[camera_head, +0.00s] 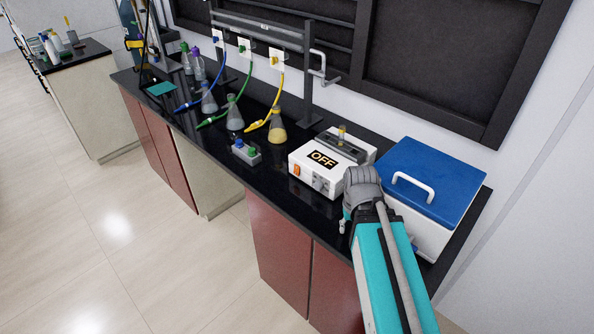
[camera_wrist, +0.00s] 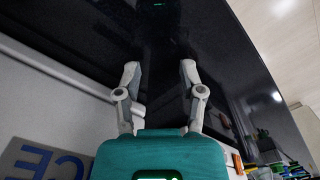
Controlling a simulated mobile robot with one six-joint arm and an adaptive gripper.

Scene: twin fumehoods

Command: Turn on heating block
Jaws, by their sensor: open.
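The heating block (camera_head: 325,165) is a white box on the black bench, left of my arm in the head view. Its label reads OFF, and an orange switch (camera_head: 297,170) is on the left of its front face. A vial with yellow contents (camera_head: 341,132) stands in its top. In the wrist view, an orange patch that looks like the switch (camera_wrist: 238,164) shows at lower right. My gripper (camera_wrist: 160,72) is open and empty, its two fingers apart over dark surface. In the head view it is mostly hidden by my arm, near the block's right front corner.
A white ice box (camera_head: 425,190) with a blue lid stands right of the block; its lettering (camera_wrist: 45,162) shows in the wrist view. A small rack (camera_head: 246,152) and flasks with hoses, including one with yellow liquid (camera_head: 277,128), stand to the left. The floor in front is clear.

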